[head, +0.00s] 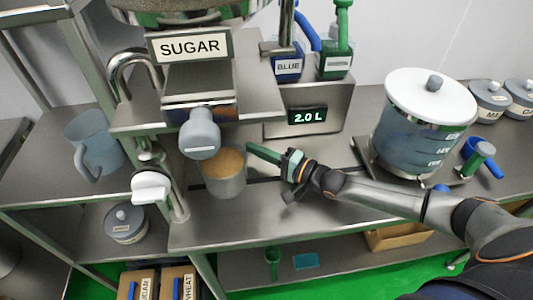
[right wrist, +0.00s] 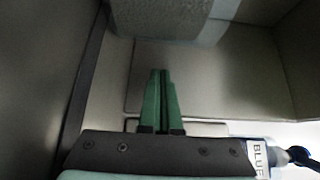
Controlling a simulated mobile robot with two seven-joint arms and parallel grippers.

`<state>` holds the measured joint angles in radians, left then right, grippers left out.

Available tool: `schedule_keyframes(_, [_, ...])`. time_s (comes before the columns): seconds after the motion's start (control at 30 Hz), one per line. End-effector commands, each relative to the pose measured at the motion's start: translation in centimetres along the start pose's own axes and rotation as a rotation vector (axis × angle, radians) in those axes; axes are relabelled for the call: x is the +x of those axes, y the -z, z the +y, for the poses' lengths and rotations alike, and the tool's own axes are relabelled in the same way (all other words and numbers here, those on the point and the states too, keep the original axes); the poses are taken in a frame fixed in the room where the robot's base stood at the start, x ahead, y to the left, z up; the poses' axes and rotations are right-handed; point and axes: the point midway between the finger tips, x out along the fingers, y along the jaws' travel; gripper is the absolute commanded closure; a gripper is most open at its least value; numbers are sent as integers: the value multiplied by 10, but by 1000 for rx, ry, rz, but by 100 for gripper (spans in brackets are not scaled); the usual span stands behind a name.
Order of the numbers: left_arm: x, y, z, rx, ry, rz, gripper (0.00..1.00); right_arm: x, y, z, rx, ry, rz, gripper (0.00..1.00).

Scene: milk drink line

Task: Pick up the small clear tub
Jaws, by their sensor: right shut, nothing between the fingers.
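The small clear tub (head: 224,180) stands on the metal counter under the sugar dispenser's grey knob, filled with a brown grainy material. In the right wrist view the tub (right wrist: 165,15) shows at the top edge, only in part. My right gripper (head: 252,149) has green fingers, shut and empty, with tips just right of and behind the tub's rim. Its fingers (right wrist: 160,74) lie together in the right wrist view, and a gap shows between them and the tub. My left gripper is not in view.
The sugar dispenser (head: 200,92) and its grey knob (head: 201,140) overhang the tub. A large lidded vessel (head: 425,115) stands at right. Counter is clear in front of my right arm.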

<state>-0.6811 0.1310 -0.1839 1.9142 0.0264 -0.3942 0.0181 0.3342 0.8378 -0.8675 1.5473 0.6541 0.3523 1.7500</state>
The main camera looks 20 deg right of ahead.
Motion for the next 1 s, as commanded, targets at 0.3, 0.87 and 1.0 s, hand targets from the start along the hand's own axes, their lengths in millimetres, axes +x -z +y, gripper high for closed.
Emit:
schedule_keyframes(0.3, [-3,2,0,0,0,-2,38,44,-4,0,4,-5,0,100])
schedule_keyframes(0.87, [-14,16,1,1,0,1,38,20,-32,0,1,-1,0,100])
schedule_keyframes(1.0, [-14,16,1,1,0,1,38,20,-31,1,1,-1,0,100])
